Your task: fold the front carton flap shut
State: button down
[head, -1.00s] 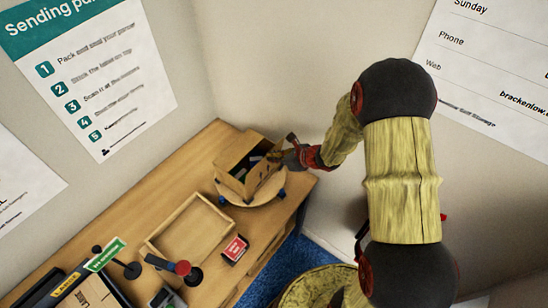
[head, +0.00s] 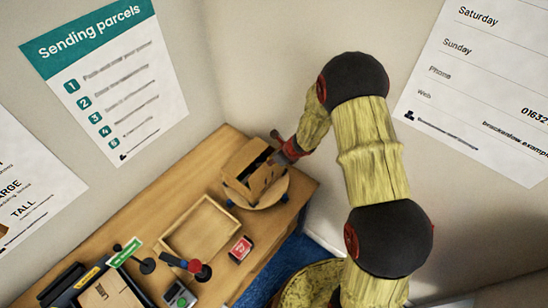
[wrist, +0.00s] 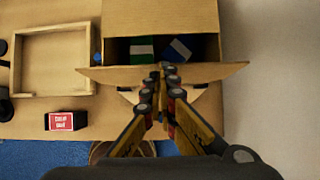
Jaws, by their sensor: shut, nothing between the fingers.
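The brown carton (head: 243,158) stands on a round wooden turntable (head: 268,200) at the far right end of the table. In the wrist view, its far part is covered by a brown panel (wrist: 160,18). A dark gap in front shows a green-and-white item (wrist: 141,47) and a blue-and-white item (wrist: 178,50) inside. The front flap (wrist: 110,74) stretches across the near side of the gap, standing out past both carton sides. My gripper (wrist: 168,72) is shut and empty, its tips over the middle of this flap; contact is unclear. In the head view, my gripper (head: 279,149) is at the carton's right side.
A shallow wooden tray (head: 202,232) lies left of the carton. A small red box (head: 240,249) sits near the table's front edge. A red-topped stand (head: 193,266) and a green sign (head: 125,252) are farther left. The wall is close behind the carton.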

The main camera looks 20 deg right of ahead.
jog(key=shift+w+a+r+g+h+p, duration=0.1)
jog(key=shift+w+a+g+h+p, duration=0.4)
jog(key=shift+p, duration=1)
jog(key=shift+w+a+p, duration=0.2)
jog(key=shift+w+p, duration=0.25)
jog(key=shift+p, duration=0.55)
jog(key=w+a+p, duration=0.1)
send_over(249, 159)
jog(key=s+d, duration=0.2)
jog(key=shift+f, duration=2.1)
jog(key=shift+b+x, duration=0.9)
jog(key=shift+x, duration=0.3)
jog(key=shift+a, duration=0.2)
